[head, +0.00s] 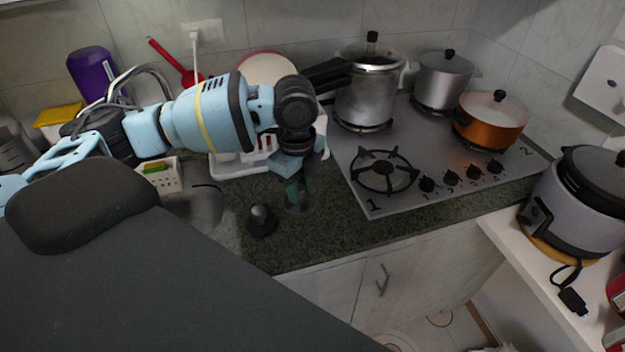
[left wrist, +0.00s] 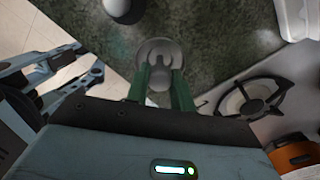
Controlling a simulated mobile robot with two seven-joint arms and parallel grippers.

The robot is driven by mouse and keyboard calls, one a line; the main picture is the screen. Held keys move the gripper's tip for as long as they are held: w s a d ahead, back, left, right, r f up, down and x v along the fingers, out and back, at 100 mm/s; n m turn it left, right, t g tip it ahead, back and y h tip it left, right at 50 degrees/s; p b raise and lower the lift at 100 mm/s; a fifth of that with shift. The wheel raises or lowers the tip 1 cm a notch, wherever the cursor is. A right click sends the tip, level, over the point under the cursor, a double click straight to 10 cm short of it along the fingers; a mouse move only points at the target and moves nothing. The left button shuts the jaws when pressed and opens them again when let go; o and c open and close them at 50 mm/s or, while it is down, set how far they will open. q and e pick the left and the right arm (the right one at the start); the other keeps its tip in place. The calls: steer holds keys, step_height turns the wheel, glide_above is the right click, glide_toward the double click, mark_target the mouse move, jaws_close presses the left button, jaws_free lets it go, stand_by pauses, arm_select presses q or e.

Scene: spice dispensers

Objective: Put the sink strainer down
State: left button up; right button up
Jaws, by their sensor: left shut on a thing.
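My left gripper (head: 294,187) points down over the dark green counter, right of the sink. Its green fingers, also in the left wrist view (left wrist: 160,80), are shut on the sink strainer (left wrist: 158,48), a round grey disc. In the head view the strainer (head: 300,205) is a small dark, blurred shape below the fingers, low over the counter. I cannot tell whether it touches the surface.
A dark round-based thing with a pale knob (head: 260,217) stands on the counter just left of the strainer. The gas hob (head: 385,200) with pots is to the right. A white rack (head: 235,168) is behind, and the sink (head: 205,205) is left. The counter's front strip is clear.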

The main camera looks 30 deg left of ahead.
arm_select(q)
steer(key=shift+w+a+f, duration=0.1)
steer(key=shift+w+f, duration=0.6)
steer(key=shift+w, duration=0.4)
steer(key=shift+w+a+f, duration=0.15)
steer(key=shift+w+f, duration=0.55)
steer(key=shift+w, duration=0.45)
steer(key=shift+w+a+f, duration=0.1)
steer(key=shift+w+f, duration=0.6)
steer(key=shift+w, duration=0.4)
steer(key=shift+f, duration=0.1)
steer(key=o, duration=0.9)
step_height(320, 180, up, 12)
steer(key=shift+r, duration=0.15)
